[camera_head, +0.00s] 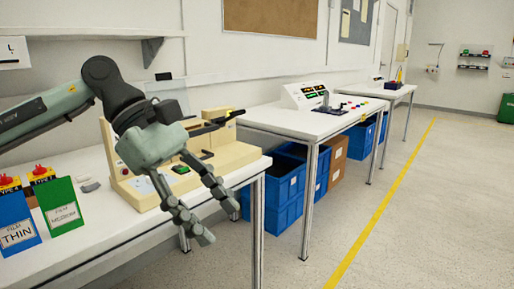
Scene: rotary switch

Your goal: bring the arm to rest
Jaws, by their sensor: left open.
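My left arm comes in from the left, above the near white table (100,240). My left gripper (217,220) is open and empty, with its fingers pointing down and to the right, in front of the beige machine (135,190) in this view. The fingers appear apart from the table. The gripper is well to the right of both. My right gripper is out of view.
A blue THIN film box (15,212) and a green MEDIUM film box (60,200) stand on the near table. A second table (300,122) holds a control panel. Blue bins (287,195) sit below it. The floor to the right, with a yellow line (380,212), is clear.

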